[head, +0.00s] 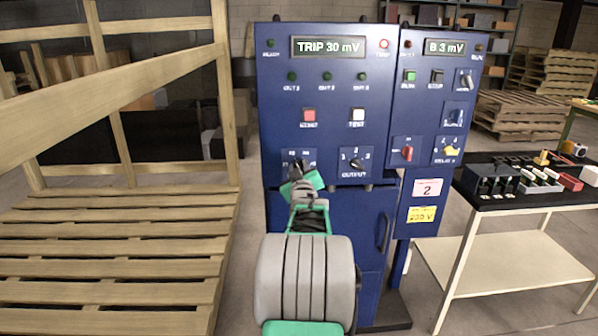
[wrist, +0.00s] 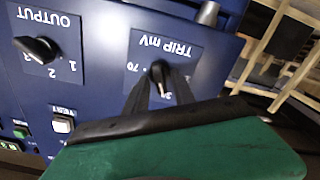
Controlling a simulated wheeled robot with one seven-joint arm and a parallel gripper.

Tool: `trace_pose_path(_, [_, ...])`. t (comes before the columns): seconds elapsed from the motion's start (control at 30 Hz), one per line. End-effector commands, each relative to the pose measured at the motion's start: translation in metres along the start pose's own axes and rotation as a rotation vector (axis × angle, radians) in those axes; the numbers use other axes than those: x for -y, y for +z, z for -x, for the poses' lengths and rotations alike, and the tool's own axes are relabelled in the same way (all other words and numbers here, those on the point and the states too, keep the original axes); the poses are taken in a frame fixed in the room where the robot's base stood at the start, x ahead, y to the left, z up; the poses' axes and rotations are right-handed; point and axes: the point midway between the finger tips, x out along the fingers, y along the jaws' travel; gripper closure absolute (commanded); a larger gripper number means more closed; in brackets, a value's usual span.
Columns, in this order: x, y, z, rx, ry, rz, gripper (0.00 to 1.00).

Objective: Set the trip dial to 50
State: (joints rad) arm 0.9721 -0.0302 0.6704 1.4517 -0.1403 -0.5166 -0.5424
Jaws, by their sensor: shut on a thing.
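The trip dial (wrist: 158,72) is a black knob on a blue plate marked TRIP mV in the wrist view, which is turned upside down. My gripper (wrist: 162,82) is shut on the knob, its two dark fingers at the knob's sides. A 70 mark shows beside the fingers; other marks are partly hidden. In the head view my gripper (head: 297,172) covers most of the dial plate (head: 291,154) at the lower left of the blue cabinet. The trip display (head: 329,47) reads TRIP 30 mV.
The OUTPUT knob (head: 355,163) sits just right of the dial, with a red button (head: 309,115) and a white button (head: 357,115) above. A wooden pallet frame (head: 120,250) stands close on the left. A table (head: 520,205) with several parts stands right.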

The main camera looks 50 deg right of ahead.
Motion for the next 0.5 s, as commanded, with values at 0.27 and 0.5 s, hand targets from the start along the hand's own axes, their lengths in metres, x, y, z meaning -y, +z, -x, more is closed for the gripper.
trace_pose_path(0.27, [0.0011,0.0038,-0.0001,-0.002,0.001,-0.172,1.0])
trace_pose_path(0.5, [0.0002,0.0043,-0.0001,-0.002,0.001,-0.394,1.0])
